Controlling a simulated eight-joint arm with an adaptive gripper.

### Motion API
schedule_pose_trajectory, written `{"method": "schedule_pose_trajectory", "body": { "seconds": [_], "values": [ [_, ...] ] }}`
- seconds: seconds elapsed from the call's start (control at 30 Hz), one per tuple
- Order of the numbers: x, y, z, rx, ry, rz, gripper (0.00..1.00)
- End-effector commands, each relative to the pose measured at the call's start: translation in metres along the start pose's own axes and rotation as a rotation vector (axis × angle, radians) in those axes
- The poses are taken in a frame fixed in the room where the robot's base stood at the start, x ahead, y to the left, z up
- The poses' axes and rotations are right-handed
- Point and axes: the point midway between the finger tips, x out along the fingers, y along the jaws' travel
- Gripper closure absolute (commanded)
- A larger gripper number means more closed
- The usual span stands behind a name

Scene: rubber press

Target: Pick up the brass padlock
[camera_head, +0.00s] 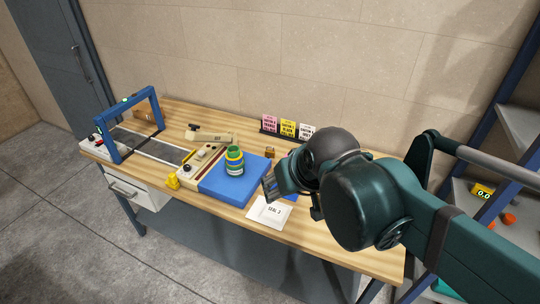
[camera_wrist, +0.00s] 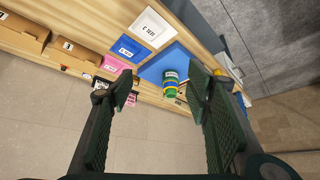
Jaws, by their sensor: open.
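A small brass-brown object with a dark top (camera_head: 270,152), which looks like the brass padlock, stands on the wooden table behind the blue pad's right corner and in front of the upright cards. It is too small for sure detail. My gripper (camera_head: 268,186) hangs above the table, to the right of the blue pad. In the wrist view its two fingers (camera_wrist: 160,86) are wide apart with nothing held between them.
A white card (camera_head: 270,211) lies at the table's front. Pink, yellow and white cards (camera_head: 287,128) stand at the back. A shelf rack (camera_head: 520,128) is at right.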

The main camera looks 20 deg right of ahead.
Motion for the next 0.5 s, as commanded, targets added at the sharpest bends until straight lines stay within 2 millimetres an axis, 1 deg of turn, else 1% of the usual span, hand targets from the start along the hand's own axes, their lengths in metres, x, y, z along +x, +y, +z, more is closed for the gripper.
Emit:
{"method": "schedule_pose_trajectory", "body": {
  "seconds": [0.03, 0.27, 0.5],
  "values": [
    [0.001, 0.001, -0.008, 0.007, -0.007, 0.001, 0.51],
    [0.009, 0.005, -0.044, 0.044, -0.046, 0.008, 0.51],
    [0.022, 0.010, -0.080, 0.084, -0.086, 0.017, 0.51]
  ]
}}
